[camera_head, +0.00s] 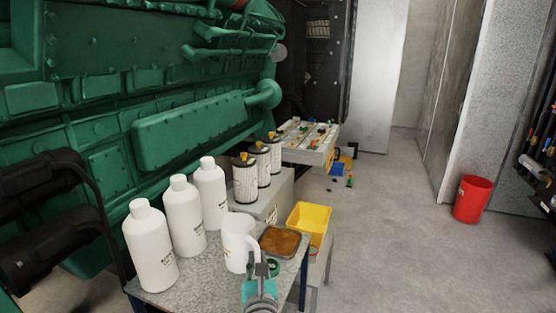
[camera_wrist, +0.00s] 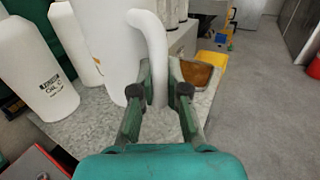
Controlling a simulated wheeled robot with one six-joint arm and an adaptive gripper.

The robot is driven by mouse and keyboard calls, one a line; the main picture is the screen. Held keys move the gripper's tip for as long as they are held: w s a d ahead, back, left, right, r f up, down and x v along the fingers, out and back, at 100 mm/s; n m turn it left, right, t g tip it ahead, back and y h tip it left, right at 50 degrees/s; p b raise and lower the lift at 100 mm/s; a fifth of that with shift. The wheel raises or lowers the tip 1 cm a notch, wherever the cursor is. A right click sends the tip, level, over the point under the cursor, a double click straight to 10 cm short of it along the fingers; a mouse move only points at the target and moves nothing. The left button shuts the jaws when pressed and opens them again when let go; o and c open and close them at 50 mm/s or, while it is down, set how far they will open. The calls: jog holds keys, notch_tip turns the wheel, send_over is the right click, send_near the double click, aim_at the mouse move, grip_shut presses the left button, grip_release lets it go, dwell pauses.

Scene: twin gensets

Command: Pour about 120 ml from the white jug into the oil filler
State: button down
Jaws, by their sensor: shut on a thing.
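The white jug (camera_head: 237,243) stands upright at the front of the grey speckled table (camera_head: 196,285). In the wrist view its white body and handle (camera_wrist: 103,45) fill the upper left. My gripper (camera_head: 262,272) is at the jug's right side; in the wrist view its fingers (camera_wrist: 158,88) are shut on the lower part of the jug's handle. The jug's base is partly hidden, so I cannot tell whether it touches the table. I cannot make out an oil filler on the green engine (camera_head: 190,130). The jug's contents are not visible.
Three white bottles (camera_head: 184,215) stand left of the jug. A tray of brown stuff (camera_head: 283,241) sits close on its right. Behind are filter canisters (camera_head: 246,180), a yellow bin (camera_head: 311,221) and a parts tray (camera_head: 318,155).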

jog(key=s+d+f+m+h, duration=0.2)
jog(key=d+f+h, duration=0.2)
jog(key=d+f, duration=0.6)
jog(key=s+d+f+m+h, duration=0.3)
jog(key=d+f, duration=0.8)
jog(key=d, duration=0.3)
jog(key=shift+s+d+f+g+h, duration=0.15)
jog(key=shift+d+f+g+h, duration=0.15)
jog(key=shift+h, duration=0.1)
jog(key=shift+r, duration=3)
notch_tip(320, 180, down, 6)
